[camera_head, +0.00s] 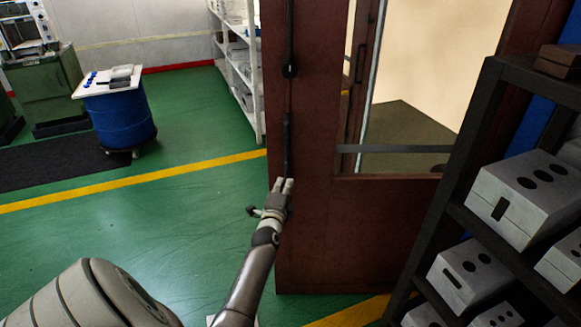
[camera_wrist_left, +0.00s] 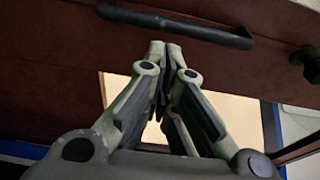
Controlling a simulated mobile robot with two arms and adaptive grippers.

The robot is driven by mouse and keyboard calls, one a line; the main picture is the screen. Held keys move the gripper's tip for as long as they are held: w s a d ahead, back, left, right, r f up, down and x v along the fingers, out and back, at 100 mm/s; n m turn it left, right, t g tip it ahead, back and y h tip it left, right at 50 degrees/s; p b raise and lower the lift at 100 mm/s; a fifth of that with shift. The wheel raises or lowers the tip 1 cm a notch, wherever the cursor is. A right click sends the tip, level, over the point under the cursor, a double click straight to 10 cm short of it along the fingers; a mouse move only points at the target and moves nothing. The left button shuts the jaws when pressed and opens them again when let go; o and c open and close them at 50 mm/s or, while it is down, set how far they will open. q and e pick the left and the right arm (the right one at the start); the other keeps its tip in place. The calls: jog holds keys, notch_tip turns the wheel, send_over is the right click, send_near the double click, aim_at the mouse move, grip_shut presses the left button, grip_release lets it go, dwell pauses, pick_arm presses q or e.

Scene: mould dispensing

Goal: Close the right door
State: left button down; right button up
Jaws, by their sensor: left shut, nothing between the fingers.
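The brown-red door (camera_head: 335,235) stands in the middle of the head view, with a window opening in its upper part. A long dark handle (camera_head: 287,145) runs upright near its left edge. My left gripper (camera_head: 284,184) is shut and empty, its fingertips at the door's left edge by the lower end of the handle. In the left wrist view the closed fingertips (camera_wrist_left: 165,48) are just beside the dark handle bar (camera_wrist_left: 180,24), not around it. Whether they touch the door (camera_wrist_left: 60,75) I cannot tell. My right gripper is not in view.
A dark rack (camera_head: 432,225) with pale grey boxes (camera_head: 525,195) stands close at the right. A blue drum (camera_head: 120,120) stands at the far left, white shelving (camera_head: 240,75) behind the door's left edge. The green floor (camera_head: 150,225) at the left is mostly clear.

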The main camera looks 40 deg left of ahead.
aim_at(289, 170)
pick_arm(q)
jog(key=b+x, duration=0.1)
jog(key=x, duration=0.7)
jog(key=shift+w+a+b, duration=0.35)
jog(key=shift+w+b, duration=0.05)
jog(key=shift+w, duration=0.15)
